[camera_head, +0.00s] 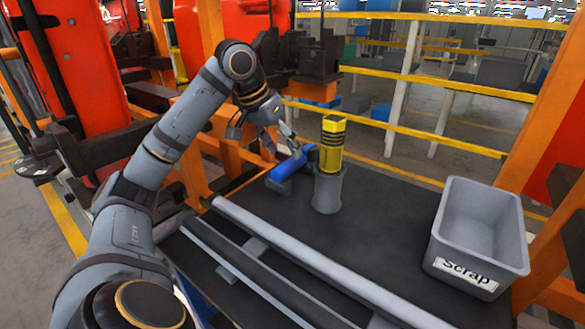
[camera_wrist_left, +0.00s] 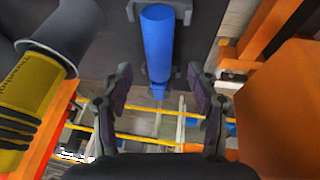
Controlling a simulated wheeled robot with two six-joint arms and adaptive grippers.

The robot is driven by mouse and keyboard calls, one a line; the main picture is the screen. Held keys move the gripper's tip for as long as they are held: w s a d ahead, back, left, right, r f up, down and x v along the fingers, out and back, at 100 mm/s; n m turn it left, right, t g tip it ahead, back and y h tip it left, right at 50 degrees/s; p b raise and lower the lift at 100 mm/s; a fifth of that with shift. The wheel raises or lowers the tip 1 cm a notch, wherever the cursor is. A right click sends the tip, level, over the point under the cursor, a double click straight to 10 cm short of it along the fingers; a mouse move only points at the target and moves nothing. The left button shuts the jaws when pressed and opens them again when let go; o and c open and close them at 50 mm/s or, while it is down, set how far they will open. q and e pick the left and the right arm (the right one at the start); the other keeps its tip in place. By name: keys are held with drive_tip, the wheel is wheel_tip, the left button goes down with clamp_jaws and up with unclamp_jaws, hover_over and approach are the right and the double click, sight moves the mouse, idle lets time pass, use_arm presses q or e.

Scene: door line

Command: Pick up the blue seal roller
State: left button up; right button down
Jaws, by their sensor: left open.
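The blue seal roller (camera_head: 289,164) lies near the far left edge of the dark table, beside a grey cup. In the left wrist view the blue roller (camera_wrist_left: 158,42) points away from the camera, with a grey bracket around its sides. My left gripper (camera_head: 281,144) is just above and beside the roller. In its wrist view the two dark fingers of my left gripper (camera_wrist_left: 159,74) are spread apart, with the roller's lower end in line with the gap between them. Nothing is held. My right gripper is in neither view.
A yellow and black cylinder (camera_head: 332,141) stands in the grey cup (camera_head: 328,191), close to the roller's right. A grey Scrap bin (camera_head: 437,247) is at the table's right. Long grey rails (camera_head: 313,259) lie along the front. Orange posts and yellow railings stand beyond the table.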

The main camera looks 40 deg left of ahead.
sight(290, 159)
use_arm(q)
drive_tip(key=x, duration=0.5)
drive_tip(key=shift+w+r, duration=0.1)
drive_tip(key=shift+w, duration=0.1)
drive_tip(key=shift+s, duration=0.1)
drive_tip(key=shift+c, duration=0.8)
clamp_jaws()
